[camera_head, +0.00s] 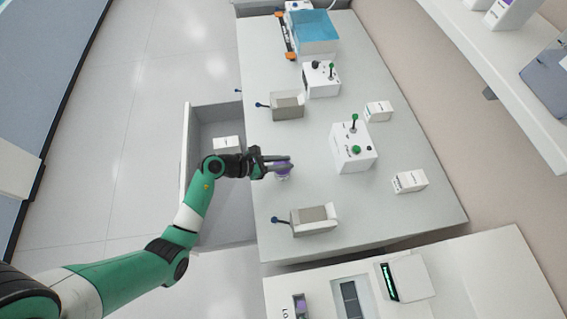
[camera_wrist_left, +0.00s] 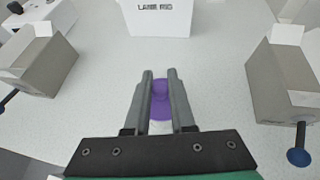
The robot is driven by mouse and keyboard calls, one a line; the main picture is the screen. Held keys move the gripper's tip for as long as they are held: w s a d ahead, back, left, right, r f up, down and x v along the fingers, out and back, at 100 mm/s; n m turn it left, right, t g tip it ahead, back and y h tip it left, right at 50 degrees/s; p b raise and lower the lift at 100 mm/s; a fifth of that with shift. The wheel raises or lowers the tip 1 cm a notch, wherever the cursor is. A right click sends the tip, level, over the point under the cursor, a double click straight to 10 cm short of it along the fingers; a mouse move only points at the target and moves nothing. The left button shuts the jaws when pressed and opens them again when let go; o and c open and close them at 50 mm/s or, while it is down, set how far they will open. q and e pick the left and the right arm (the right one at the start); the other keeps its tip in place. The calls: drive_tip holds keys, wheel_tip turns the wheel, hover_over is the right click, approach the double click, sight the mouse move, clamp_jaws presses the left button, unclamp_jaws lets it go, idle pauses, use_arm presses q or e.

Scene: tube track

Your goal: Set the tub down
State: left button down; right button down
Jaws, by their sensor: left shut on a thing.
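The tub (camera_head: 283,173) shows a purple top in the head view, partly hidden by my left gripper (camera_head: 290,163). In the left wrist view the purple tub (camera_wrist_left: 161,105) lies between the two grey fingers of the left gripper (camera_wrist_left: 160,76). The gripper is shut on it, over the white bench (camera_head: 265,205) near its left edge. I cannot tell whether the tub touches the bench. My right gripper is not in view.
Two open grey boxes with blue-knobbed levers stand on either side, a near one (camera_head: 315,218) and a far one (camera_head: 288,105). A white lab rig box (camera_head: 352,150) with green knobs stands to the right. An open drawer (camera_head: 218,190) lies left of the bench.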

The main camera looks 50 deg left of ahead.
use_arm(q)
drive_tip(key=c, duration=0.8)
unclamp_jaws()
drive_tip(key=shift+o, duration=0.2)
drive_tip(key=shift+s+a+r, duration=0.1)
drive_tip(key=shift+r, duration=0.15)
drive_tip(key=p+v, duration=0.3)
drive_tip(key=v, duration=0.8)
drive_tip(key=shift+s+p, duration=0.3)
drive_tip(key=shift+r, duration=0.1)
